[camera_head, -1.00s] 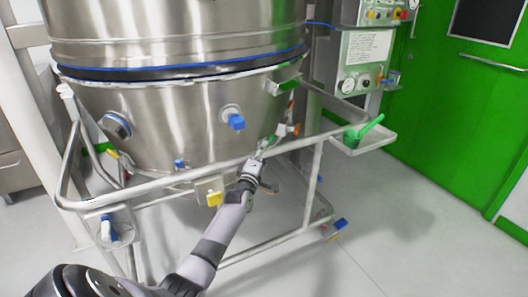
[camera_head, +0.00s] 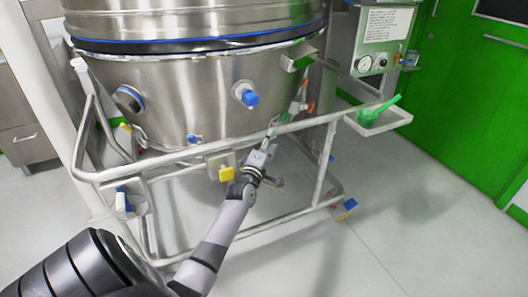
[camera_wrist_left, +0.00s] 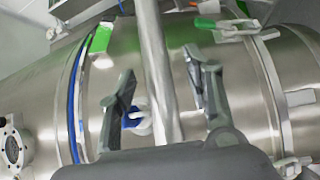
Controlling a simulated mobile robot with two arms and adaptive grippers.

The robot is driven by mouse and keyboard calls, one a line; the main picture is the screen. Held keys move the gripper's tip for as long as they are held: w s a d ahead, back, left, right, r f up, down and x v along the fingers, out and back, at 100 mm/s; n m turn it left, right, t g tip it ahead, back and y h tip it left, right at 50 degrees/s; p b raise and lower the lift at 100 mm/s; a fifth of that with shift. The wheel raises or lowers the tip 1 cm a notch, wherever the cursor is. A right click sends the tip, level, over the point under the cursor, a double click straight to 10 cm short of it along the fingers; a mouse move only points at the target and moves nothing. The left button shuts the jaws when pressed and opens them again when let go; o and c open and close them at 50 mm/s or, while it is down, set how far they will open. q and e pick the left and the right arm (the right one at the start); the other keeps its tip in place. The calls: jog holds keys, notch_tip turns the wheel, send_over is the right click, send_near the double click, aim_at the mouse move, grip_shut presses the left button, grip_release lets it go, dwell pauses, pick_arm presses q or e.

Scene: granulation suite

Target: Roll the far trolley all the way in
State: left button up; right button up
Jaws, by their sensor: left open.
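The trolley is a steel tube frame whose top rail (camera_head: 150,164) runs across the front of a large steel bowl (camera_head: 205,105). Its lower bar and a blue-tagged foot or castor (camera_head: 346,209) show near the floor. My left gripper (camera_head: 268,143) is at the middle of the top rail. In the left wrist view my left gripper (camera_wrist_left: 160,78) is open, with the rail (camera_wrist_left: 158,65) passing between its fingers; whether they touch it I cannot tell. The bowl (camera_wrist_left: 225,90) lies behind. My right gripper is not in view.
A steel column with a gauge panel (camera_head: 378,45) stands behind at the right. A small side tray (camera_head: 385,121) holds a green scoop (camera_head: 382,107). A green door (camera_head: 465,100) is at the right; grey floor (camera_head: 410,225) there is clear.

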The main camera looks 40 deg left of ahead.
pick_arm(q)
jog(key=v, duration=0.5)
jog(key=shift+s, duration=0.15)
